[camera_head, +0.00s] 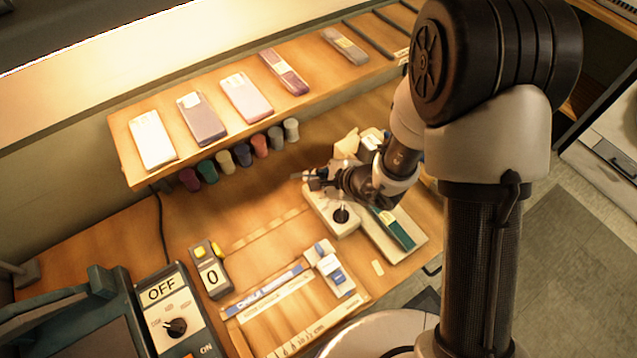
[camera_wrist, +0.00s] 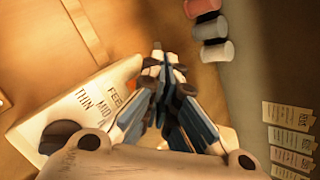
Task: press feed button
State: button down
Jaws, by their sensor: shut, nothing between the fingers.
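The feed machine's white control panel (camera_head: 322,212) stands on the bench and has a round black knob (camera_head: 341,215). In the wrist view the panel (camera_wrist: 62,112) lies at left, with printed words FEED, MID and THIN and the dark knob (camera_wrist: 60,136) at its lower edge. My gripper (camera_head: 306,177) is over the far edge of the panel, pointing left. In the wrist view my gripper (camera_wrist: 160,60) is shut and empty, its fingertips together just beyond the FEED lettering. I cannot make out the feed button; the fingers cover that part. Contact cannot be told.
A shelf (camera_head: 120,148) with several flat packs runs along the back, with coloured spools (camera_head: 243,155) below it. The bench between the spools and the counter is mostly clear.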

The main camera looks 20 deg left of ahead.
jog(key=shift+f, duration=0.15)
jog(key=shift+f+b, duration=0.3)
jog(key=shift+b, duration=0.4)
jog(key=shift+f+b, duration=0.5)
jog(key=shift+b, duration=0.2)
dwell(0.4)
jog(key=shift+r, duration=0.1)
jog(key=shift+r+p, duration=0.4)
jog(key=shift+r, duration=0.45)
jog(key=shift+r, duration=0.1)
jog(key=shift+r+p, duration=1.4)
jog(key=shift+r, duration=1)
jog(key=shift+r, duration=0.1)
